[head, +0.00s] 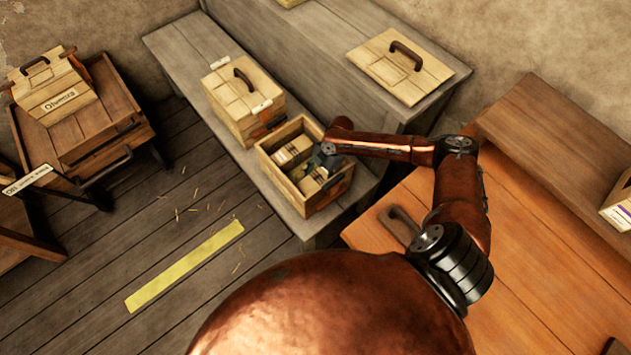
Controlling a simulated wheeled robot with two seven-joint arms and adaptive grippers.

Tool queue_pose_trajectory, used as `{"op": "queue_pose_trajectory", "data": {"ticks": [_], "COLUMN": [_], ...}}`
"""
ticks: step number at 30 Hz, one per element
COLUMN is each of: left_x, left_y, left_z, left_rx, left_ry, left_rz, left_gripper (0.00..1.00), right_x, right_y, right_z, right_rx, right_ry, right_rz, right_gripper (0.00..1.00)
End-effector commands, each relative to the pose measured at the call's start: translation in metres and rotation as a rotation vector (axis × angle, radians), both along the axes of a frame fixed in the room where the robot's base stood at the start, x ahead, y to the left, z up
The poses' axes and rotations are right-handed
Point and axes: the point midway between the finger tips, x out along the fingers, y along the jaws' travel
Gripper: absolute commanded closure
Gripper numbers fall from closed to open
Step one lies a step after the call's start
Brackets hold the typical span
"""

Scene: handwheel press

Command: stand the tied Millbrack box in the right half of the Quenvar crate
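An open wooden crate (280,183) stands on the grey bench; no name is readable on it, so I cannot confirm it is the Quenvar crate. Inside it a pale box (293,151) sits towards the back left. A second pale box (311,184) is nearer the front, partly hidden under my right gripper (323,172). The gripper reaches down into the crate from the right, at this nearer box. Its fingers are dark and small, and I cannot tell whether they are closed on it. I cannot read which box is Millbrack. My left gripper is out of view.
A lidded crate (232,92) stands just behind the open one. A loose lid (376,67) lies on the higher bench. A cart (98,133) with a labelled crate (48,91) is at left. An orange wooden table (530,250) is at right.

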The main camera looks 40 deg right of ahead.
Motion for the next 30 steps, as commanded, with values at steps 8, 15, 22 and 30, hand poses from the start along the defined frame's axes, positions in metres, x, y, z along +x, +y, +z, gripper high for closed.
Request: {"op": "queue_pose_trajectory", "data": {"ticks": [8, 15, 22, 30], "left_x": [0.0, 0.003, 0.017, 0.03], "left_y": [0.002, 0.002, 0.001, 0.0], "left_z": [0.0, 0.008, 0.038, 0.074], "left_rx": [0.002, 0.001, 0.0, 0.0], "left_ry": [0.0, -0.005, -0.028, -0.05], "left_rz": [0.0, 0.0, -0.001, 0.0], "left_gripper": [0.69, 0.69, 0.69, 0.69], "right_x": [-0.004, -0.003, -0.002, -0.002], "right_y": [-0.001, 0.0, 0.001, 0.001], "right_z": [-0.002, 0.017, 0.062, 0.11], "right_rx": [-0.003, -0.002, -0.002, -0.001], "right_ry": [0.008, 0.005, 0.003, 0.003], "right_rz": [0.0, 0.001, 0.001, 0.001], "right_gripper": [0.34, 0.34, 0.34, 0.34]}}
